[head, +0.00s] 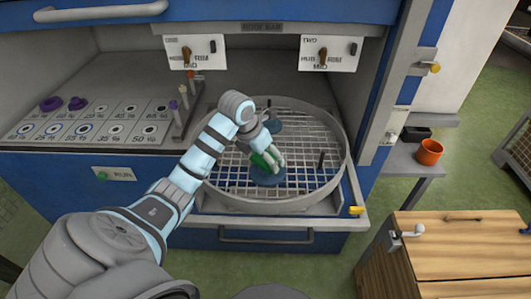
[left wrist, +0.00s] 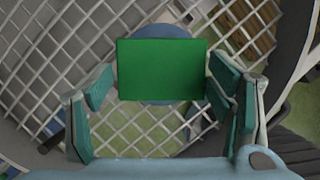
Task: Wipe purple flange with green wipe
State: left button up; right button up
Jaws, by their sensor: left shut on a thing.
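My left gripper (head: 268,160) is over the round rail turntable (head: 225,190), shut on a green wipe (head: 260,161). In the left wrist view the wipe (left wrist: 162,70) is a flat green block between the teal fingers. A blue disc-shaped flange (head: 268,177) lies on the turntable grid below the wipe; its edge shows behind the wipe in the left wrist view (left wrist: 161,32). I cannot tell whether wipe and disc touch. Two purple ring-like pieces, one left (head: 51,104) and one right (head: 78,103), sit on the marked panel at the left. My right gripper is not in view.
Another blue disc (head: 273,122) lies farther back on the grid. A dark upright peg (head: 321,160) stands at its right. A raised rim (head: 285,203) surrounds the grid. A rack of small tools (head: 184,100) stands left of the turntable. An orange cup (head: 429,152) is on the right-hand shelf.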

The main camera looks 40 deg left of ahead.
pick_arm(q)
jog(key=shift+w+f, duration=0.1)
jog(key=shift+w, duration=0.1)
jog(key=shift+s+r, duration=0.2)
jog(key=shift+s, duration=0.05)
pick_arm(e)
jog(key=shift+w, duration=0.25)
pick_arm(q)
jog(key=shift+w+f+b, duration=0.1)
jog(key=shift+f+b, duration=0.2)
jog(key=shift+f, duration=0.35)
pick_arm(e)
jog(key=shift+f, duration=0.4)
